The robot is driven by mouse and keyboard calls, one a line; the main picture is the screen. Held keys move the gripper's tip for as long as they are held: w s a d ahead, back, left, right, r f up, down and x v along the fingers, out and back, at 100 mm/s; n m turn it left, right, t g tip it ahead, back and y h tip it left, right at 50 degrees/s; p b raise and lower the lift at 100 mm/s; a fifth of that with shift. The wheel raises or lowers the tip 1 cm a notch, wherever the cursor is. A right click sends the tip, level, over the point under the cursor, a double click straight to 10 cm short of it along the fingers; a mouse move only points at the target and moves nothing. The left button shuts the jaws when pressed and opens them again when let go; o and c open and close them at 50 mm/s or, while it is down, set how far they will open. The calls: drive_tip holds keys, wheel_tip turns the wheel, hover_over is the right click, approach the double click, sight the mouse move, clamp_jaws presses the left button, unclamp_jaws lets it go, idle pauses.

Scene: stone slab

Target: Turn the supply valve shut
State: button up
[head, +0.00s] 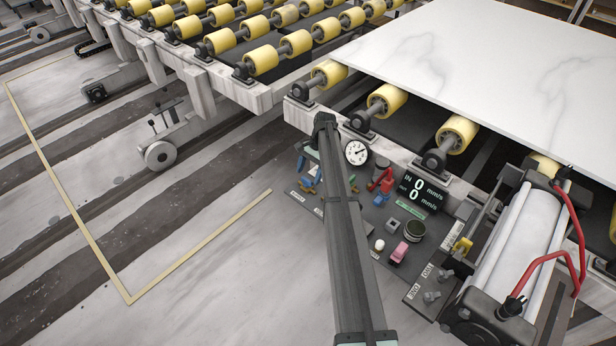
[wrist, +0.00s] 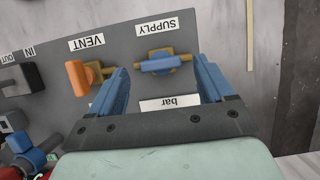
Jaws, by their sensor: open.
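The supply valve (wrist: 161,65) shows in the wrist view under an upside-down SUPPLY label. Its blue handle lies crosswise in the picture, roughly in line with the brass body behind it. My gripper (wrist: 162,70) is open and empty, with one blue finger on each side of the valve in the picture. I see no contact with the handle; the height gap is hard to judge. In the head view my arm covers much of this part of the panel, and I cannot make out the gripper's fingers or the valve clearly.
The vent valve (wrist: 80,78), with an orange handle, sits just left of my left finger. The head view shows a gauge (head: 356,152), a speed display (head: 424,192) and a pink button (head: 398,253) on the panel. Yellow rollers and a white slab (head: 480,60) lie beyond.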

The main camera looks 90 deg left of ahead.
sight(307, 181)
drive_tip(key=shift+x, duration=1.15)
drive_tip(key=c, duration=1)
